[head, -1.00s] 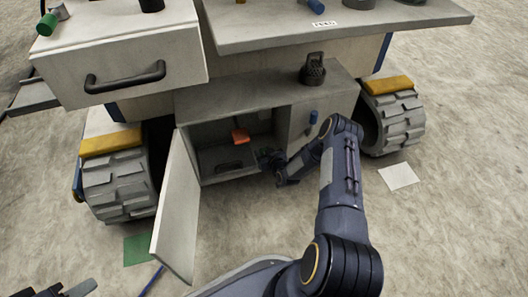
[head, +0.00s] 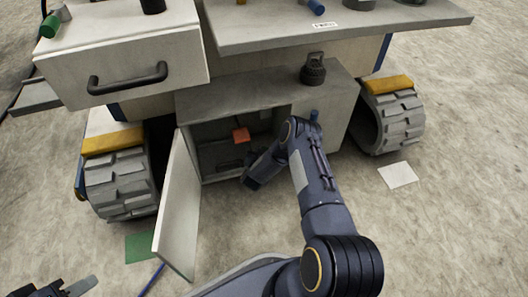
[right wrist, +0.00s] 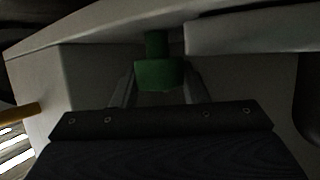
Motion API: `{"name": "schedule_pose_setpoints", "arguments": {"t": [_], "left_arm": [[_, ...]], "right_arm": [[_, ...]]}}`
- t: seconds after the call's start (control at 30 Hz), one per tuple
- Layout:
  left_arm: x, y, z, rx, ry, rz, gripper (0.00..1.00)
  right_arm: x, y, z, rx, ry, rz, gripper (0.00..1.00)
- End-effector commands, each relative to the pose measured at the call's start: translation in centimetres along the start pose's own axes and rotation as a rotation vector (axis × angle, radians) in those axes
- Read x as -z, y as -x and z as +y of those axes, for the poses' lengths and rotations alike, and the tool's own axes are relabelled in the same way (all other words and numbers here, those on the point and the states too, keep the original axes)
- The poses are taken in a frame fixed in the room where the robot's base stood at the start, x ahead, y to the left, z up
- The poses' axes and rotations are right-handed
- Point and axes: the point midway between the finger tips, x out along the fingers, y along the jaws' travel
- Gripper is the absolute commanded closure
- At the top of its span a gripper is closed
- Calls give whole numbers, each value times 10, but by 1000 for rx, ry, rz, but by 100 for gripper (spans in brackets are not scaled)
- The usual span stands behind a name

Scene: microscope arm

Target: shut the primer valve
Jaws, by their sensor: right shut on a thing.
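In the right wrist view a green knob (right wrist: 159,75) on a short green stem sits between the two fingers of my right gripper (right wrist: 158,88). The fingers are shut on it from both sides. In the head view the right hand (head: 262,168) reaches into the open lower cabinet (head: 196,160), and its fingertips and the green knob are hidden there. I cannot tell from these frames whether the knob is the primer valve. My left gripper (head: 62,289) is at the bottom left corner, partly cut off, away from the cabinet.
The cabinet door (head: 178,210) stands open to the left. An orange-red block (head: 241,135) shows inside. A drawer with a black handle (head: 127,78) juts out above left. A black ringed weight (head: 313,69) stands on the ledge. Tracked wheels (head: 398,123) flank the cabinet.

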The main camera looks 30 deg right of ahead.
Motion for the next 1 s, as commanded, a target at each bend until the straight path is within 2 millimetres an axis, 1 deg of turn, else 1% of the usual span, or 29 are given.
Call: {"name": "schedule_pose_setpoints", "arguments": {"t": [0.2,0.57,0.6,0.73,1.0], "left_arm": [[0,-1,0,0,0,0,64],[0,-1,0,0,0,0,64],[0,-1,0,0,0,0,64],[0,-1,0,0,0,0,64],[0,0,0,0,0,0,64]], "right_arm": [[0,0,0,-29,-12,-1,83],[0,0,0,-31,-14,-1,83],[0,0,0,-31,-14,-1,55],[0,0,0,-30,-14,-1,38],[0,1,0,-30,-13,0,38]]}}
